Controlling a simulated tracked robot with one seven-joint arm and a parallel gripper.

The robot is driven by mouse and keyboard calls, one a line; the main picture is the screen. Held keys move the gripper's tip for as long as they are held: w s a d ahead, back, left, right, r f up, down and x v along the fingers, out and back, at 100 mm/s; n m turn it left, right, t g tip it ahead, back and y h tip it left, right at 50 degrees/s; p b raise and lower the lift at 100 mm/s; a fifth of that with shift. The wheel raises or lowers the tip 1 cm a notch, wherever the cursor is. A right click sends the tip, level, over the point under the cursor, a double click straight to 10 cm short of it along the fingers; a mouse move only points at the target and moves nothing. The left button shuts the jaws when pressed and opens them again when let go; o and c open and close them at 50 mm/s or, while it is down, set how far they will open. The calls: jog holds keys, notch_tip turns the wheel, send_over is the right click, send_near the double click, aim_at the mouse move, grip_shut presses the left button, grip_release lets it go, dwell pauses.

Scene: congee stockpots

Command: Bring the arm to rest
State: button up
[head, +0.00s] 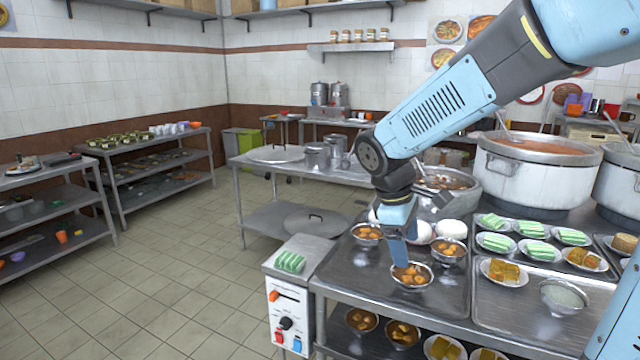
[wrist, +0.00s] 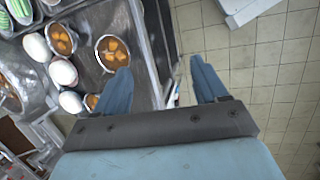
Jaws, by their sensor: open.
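My arm reaches in from the upper right of the head view, with its blue links hanging over the front of the steel table. My gripper (head: 402,252) points down in front of a metal bowl of orange-brown pieces (head: 411,277). In the wrist view my gripper (wrist: 160,70) is open, with its two blue fingers apart and nothing between them. The table's edge and the tiled floor show behind the gap. The same kind of bowl (wrist: 112,53) is just left of the fingers there, apart from them as far as I can tell.
White eggs (head: 449,230) and more bowls sit on the steel tray beside my gripper. Plates of green-striped cakes (head: 495,242) lie to the right. Large stockpots (head: 535,175) stand behind. A white control box (head: 290,312) is at the table's left end. The floor (head: 150,280) at left is clear.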

jog(key=s+d+r+m+t+y, duration=0.1)
jog(key=s+d+r+m+t, duration=0.1)
jog(key=s+m, duration=0.4)
jog(key=s+d+r+m+t+y, duration=0.2)
jog(key=s+d+r+m, duration=0.2)
jog(key=s, duration=0.4)
jog(key=shift+d+r+m+t, duration=0.3)
jog(key=shift+r+m, duration=0.45)
jog(key=shift+m, duration=0.25)
jog(key=shift+s, duration=0.1)
dwell(0.4)
